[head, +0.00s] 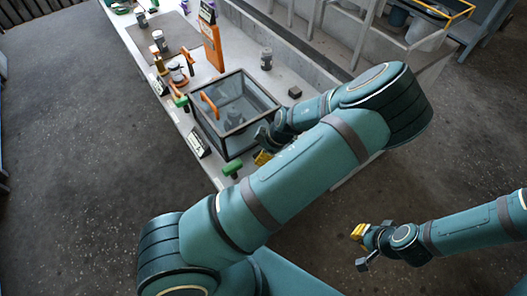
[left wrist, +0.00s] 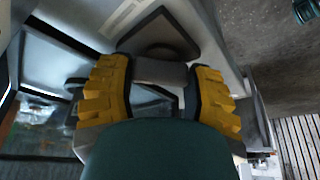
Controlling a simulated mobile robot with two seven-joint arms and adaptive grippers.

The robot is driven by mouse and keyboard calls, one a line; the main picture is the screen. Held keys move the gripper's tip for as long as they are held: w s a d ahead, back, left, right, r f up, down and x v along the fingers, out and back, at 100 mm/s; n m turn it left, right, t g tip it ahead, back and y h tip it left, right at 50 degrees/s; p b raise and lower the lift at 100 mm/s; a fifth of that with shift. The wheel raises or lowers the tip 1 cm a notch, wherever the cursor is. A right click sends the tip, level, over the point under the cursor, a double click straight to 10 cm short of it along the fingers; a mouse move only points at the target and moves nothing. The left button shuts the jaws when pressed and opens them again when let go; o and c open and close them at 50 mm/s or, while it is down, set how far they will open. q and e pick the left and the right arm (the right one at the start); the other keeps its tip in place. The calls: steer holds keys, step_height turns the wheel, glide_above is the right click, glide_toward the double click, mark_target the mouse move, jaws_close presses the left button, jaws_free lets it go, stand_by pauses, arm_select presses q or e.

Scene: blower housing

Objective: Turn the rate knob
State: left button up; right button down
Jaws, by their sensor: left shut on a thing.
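My left gripper (left wrist: 164,92) is shut on a grey, bar-like piece in the left wrist view. The piece (left wrist: 160,72) lies between the two yellow ribbed finger pads, in front of a dark rounded-triangular plate (left wrist: 165,38) on a pale surface. I take it for the rate knob, but no label is readable. In the head view my left gripper (head: 263,156) is mostly hidden by my own arm, at the near right corner of the clear-walled box; what it holds is hidden there. My right gripper (head: 357,248) is open and empty over the floor, well clear of the bench.
The dark-framed clear box (head: 230,152) with an orange handle (head: 208,105) stands on the pale bench. A green-handled piece (head: 232,168) lies at the bench's near end. An orange stand (head: 212,45) and jars stand farther back. The floor at left is clear.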

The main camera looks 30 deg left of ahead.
arm_select(q)
steer(key=m+t, duration=0.1)
steer(key=m, duration=0.3)
steer(key=shift+t, duration=0.3)
steer(key=m+t, duration=0.1)
steer(key=m, duration=0.2)
steer(key=shift+m, duration=0.4)
steer(key=m+t+b, duration=0.1)
steer(key=m+t, duration=0.1)
steer(key=m, duration=0.2)
steer(key=shift+h+b, duration=0.3)
steer(key=shift+h, duration=0.1)
steer(key=m, duration=0.2)
steer(key=m+t+h+b, duration=0.1)
steer(key=m, duration=0.2)
steer(key=shift+h, duration=0.3)
steer(key=shift+b, duration=0.3)
steer(key=o, duration=0.9)
steer(key=shift+r, duration=0.15)
steer(key=shift+v, duration=5.9)
